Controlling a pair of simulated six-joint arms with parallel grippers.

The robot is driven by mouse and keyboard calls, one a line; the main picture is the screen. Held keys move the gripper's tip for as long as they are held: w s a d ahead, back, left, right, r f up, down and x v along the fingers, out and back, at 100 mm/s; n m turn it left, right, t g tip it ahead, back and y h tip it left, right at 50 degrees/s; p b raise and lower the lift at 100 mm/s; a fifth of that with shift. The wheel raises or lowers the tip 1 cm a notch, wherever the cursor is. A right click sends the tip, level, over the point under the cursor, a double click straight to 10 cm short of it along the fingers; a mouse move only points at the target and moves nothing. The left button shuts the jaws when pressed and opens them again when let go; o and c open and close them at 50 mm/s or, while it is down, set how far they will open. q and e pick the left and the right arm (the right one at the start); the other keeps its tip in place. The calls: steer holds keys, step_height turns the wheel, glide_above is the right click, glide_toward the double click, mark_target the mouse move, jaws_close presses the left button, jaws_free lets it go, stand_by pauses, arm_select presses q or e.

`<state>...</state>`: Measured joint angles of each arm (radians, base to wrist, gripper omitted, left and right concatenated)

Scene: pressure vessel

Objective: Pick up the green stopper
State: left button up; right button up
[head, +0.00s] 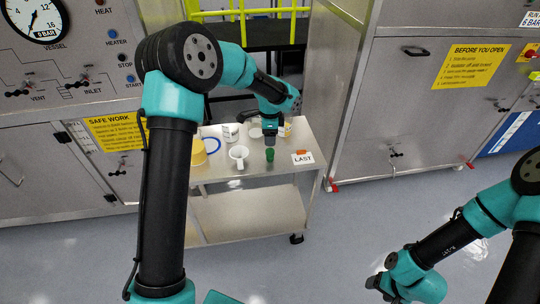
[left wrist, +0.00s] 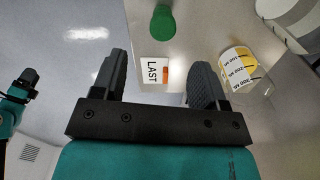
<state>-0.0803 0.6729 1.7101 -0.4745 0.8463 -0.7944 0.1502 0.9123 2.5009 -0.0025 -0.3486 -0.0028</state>
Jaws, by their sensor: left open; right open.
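The green stopper (head: 270,154) stands on the top of a metal cart (head: 285,168), close to its front edge. My left gripper (head: 269,139) is just above and behind it in the head view. My right gripper (head: 381,286) is low at the bottom right of the head view, away from the cart, open and empty.
A LAST card (head: 303,158) lies right of the stopper. A yellow-labelled roll or jar (left wrist: 240,68) is near my left gripper. Steel cabinets (head: 415,110) flank the cart.

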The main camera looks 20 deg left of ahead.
mark_target(270, 150)
arm_select(q)
step_height(270, 150, down, 6)
steer(key=shift+r, duration=0.1)
stand_by(0.4)
steer(key=shift+w+f, duration=0.2)
steer(key=shift+f, duration=2.55)
steer(key=c, duration=1)
steer(key=shift+r, duration=0.1)
